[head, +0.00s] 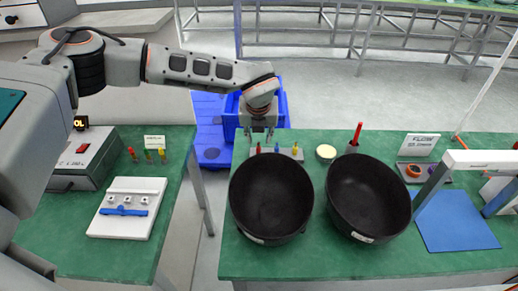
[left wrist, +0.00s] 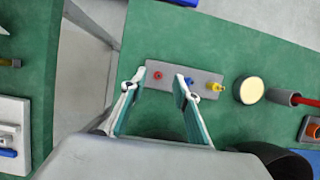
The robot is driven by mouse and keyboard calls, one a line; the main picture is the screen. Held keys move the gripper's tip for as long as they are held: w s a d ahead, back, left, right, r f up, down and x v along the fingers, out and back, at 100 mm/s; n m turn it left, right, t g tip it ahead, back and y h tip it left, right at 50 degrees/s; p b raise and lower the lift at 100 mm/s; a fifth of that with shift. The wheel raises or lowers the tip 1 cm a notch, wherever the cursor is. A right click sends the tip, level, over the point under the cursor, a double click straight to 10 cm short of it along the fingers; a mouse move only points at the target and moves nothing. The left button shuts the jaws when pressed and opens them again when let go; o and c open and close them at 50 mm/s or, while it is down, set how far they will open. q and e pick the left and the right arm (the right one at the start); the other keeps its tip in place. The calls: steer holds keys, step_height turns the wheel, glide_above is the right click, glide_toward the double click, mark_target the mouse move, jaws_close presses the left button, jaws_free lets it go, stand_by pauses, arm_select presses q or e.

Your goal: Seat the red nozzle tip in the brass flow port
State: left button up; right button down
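The red nozzle tip (left wrist: 157,75) stands in a small grey holder (left wrist: 165,68), at the left end of a row with a blue tip (left wrist: 188,80) and a yellow tip (left wrist: 215,87). In the head view the red tip (head: 258,148) is behind the left black bowl. My left gripper (left wrist: 157,83) is open and empty, with its fingers apart on either side of the red tip's line. It points down above the holder in the head view (head: 258,132). An orange-brass ring (head: 413,170), perhaps the flow port, sits in a grey block by the FLOW sign (head: 419,145). My right gripper is not in view.
Two black bowls (head: 271,238) (head: 393,191) stand in front of the holder. A cream disc (head: 326,152) and a red-handled tool (head: 356,136) are to its right. A blue mat (head: 456,220) lies at right. A gap separates the left table (head: 80,242).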

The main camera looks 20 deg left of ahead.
mark_target(258, 148)
arm_select(q)
steer(key=x, duration=0.4)
steer(key=shift+a+f, duration=0.1)
steer(key=shift+f, duration=0.1)
steer(key=shift+s, duration=0.1)
steer(key=shift+c, duration=0.5)
steer(key=c, duration=0.7)
steer(key=shift+r, duration=0.1)
steer(key=shift+c, duration=0.2)
